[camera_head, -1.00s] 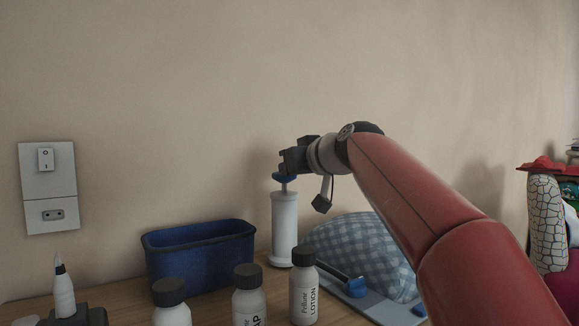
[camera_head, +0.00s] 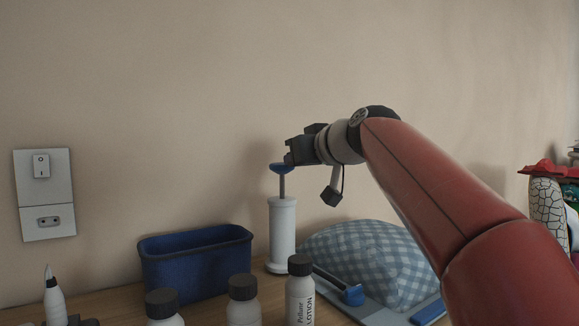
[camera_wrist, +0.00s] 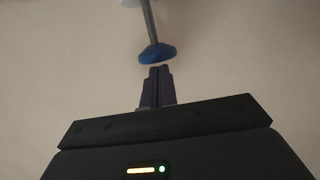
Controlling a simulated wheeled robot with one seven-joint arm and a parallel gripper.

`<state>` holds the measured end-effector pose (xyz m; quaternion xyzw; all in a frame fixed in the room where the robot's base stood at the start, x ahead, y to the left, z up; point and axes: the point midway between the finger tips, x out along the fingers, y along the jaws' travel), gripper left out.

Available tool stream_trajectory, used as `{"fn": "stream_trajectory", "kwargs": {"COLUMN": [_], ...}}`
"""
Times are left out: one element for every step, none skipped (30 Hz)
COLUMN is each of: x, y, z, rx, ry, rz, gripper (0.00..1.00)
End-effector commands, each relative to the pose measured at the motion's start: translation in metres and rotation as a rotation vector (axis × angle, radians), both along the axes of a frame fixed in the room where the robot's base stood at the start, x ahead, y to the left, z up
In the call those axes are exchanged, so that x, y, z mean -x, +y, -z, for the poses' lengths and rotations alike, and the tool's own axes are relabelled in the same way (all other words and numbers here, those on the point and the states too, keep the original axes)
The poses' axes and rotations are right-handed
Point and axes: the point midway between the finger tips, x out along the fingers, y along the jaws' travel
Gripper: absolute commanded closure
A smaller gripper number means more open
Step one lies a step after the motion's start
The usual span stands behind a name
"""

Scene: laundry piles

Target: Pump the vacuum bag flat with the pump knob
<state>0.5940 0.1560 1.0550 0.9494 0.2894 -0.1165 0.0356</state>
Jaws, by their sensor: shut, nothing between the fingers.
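The pump is a white upright cylinder (camera_head: 282,232) on the table near the wall. Its blue knob (camera_head: 281,168) stands raised on a grey rod above the cylinder. My gripper (camera_head: 290,158) is shut and empty, just right of the knob and at about its height. In the wrist view the blue knob (camera_wrist: 157,53) lies just beyond my closed fingertips (camera_wrist: 160,70); whether they touch cannot be told. The vacuum bag (camera_head: 362,255), blue-and-white checked and puffed up, lies right of the pump, partly behind my arm.
A dark blue bin (camera_head: 193,268) stands left of the pump. Several white bottles with dark caps, including the lotion bottle (camera_head: 300,298), stand in front. A switch plate (camera_head: 42,178) is on the wall at left. Air above the bin is clear.

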Motion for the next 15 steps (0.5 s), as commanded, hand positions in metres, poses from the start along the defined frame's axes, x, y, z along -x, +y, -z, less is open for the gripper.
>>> {"fn": "stream_trajectory", "kwargs": {"x": [0.01, 0.016, 0.023, 0.027, 0.032, 0.037, 0.041, 0.044, 0.047, 0.05, 0.051, 0.053, 0.054, 0.055, 0.056], "y": [-0.008, -0.011, -0.015, -0.019, -0.022, -0.026, -0.028, -0.03, -0.032, -0.033, -0.034, -0.036, -0.036, -0.037, -0.038], "z": [0.001, -0.001, -0.003, -0.005, -0.006, -0.008, -0.009, -0.011, -0.012, -0.013, -0.013, -0.014, -0.015, -0.015, -0.016], "rx": [0.001, 0.001, 0.0, 0.001, 0.001, 0.0, -0.001, 0.0, 0.0, 0.0, 0.0, -0.001, -0.001, -0.001, -0.001], "ry": [-0.002, -0.002, -0.002, -0.002, -0.003, -0.003, -0.002, -0.003, -0.002, -0.002, -0.001, -0.002, -0.002, -0.002, -0.002], "rz": [0.004, 0.004, 0.002, 0.002, 0.002, 0.003, 0.002, 0.002, 0.001, 0.001, 0.0, 0.0, 0.0, 0.0, 0.0], "gripper": [1.0, 1.0, 1.0, 1.0, 1.0, 1.0, 1.0, 1.0, 1.0, 1.0, 1.0, 1.0, 1.0, 1.0, 1.0]}}
